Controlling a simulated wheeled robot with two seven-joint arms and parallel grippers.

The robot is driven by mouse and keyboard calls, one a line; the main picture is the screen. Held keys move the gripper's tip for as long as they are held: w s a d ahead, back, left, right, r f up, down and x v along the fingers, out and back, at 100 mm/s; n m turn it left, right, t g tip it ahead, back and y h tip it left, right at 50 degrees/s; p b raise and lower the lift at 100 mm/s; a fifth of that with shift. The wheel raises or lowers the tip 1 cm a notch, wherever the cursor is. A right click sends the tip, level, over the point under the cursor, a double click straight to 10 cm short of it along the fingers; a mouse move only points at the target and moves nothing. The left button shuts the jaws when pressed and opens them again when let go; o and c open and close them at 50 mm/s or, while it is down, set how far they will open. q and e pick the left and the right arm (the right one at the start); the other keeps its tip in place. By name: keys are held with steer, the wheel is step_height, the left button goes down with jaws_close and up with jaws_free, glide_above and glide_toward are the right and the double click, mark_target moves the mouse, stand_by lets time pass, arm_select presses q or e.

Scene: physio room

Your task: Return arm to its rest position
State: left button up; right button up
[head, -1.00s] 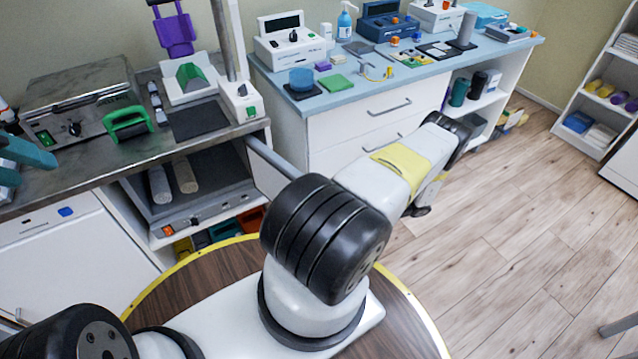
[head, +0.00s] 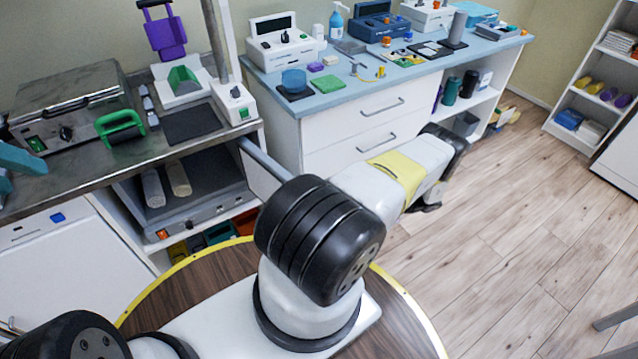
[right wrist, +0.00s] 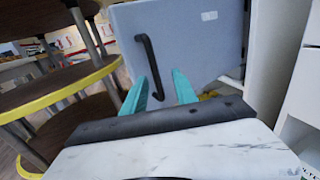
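My right arm (head: 385,180), white with black joints and a yellow band, reaches away to the right in the head view; its gripper is hidden there. In the right wrist view my right gripper (right wrist: 159,76) shows two teal fingers spread apart with nothing held. A black handle (right wrist: 144,50) on a grey-blue door panel (right wrist: 200,45) appears between and beyond the fingers; I cannot tell how near it is. My left gripper (head: 22,172) shows at the left edge of the head view, partly cut off, its teal fingers apart over the grey counter.
The grey counter (head: 95,175) holds a steel machine (head: 65,100) and a green-handled tool (head: 120,129). A blue-topped drawer unit (head: 345,90) stands behind my right arm. An open shelf (head: 190,195) lies under the counter.

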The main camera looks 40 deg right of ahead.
steer(key=shift+v, duration=0.9)
